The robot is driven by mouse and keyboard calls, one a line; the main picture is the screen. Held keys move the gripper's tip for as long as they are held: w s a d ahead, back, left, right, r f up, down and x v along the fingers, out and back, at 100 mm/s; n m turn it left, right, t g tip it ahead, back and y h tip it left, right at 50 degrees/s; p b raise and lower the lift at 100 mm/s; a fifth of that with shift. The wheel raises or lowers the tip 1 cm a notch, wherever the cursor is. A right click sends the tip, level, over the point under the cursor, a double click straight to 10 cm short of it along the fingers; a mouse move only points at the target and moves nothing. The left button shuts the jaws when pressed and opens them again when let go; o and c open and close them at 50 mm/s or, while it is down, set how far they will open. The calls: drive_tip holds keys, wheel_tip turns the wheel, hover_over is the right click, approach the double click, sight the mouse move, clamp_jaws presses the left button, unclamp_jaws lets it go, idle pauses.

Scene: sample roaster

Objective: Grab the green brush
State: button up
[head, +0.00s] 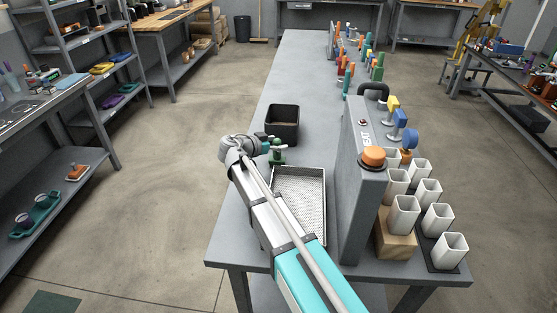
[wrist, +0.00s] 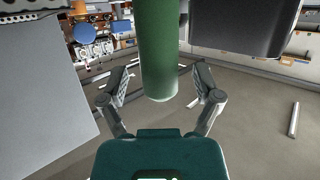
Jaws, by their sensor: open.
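A green cylinder (wrist: 158,45), which looks like the green brush's handle, comes down from the top of the wrist view. Its rounded lower end is between the two fingers of my gripper (wrist: 159,80). The fingers are spread, with a visible gap on each side of the cylinder. The brush's other end is out of the wrist view. In the head view, green parts (head: 277,155) show beside my arm's end, between the black bin and the metal tray. My arm partly hides this spot, and I cannot separate brush from gripper there.
An open black bin (head: 282,121) stands just behind, and a perforated metal tray (head: 312,181) lies in front. A tall grey machine (head: 358,195) with an orange knob is to the right, beside several white cups (head: 404,213).

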idle(0.4)
clamp_jaws()
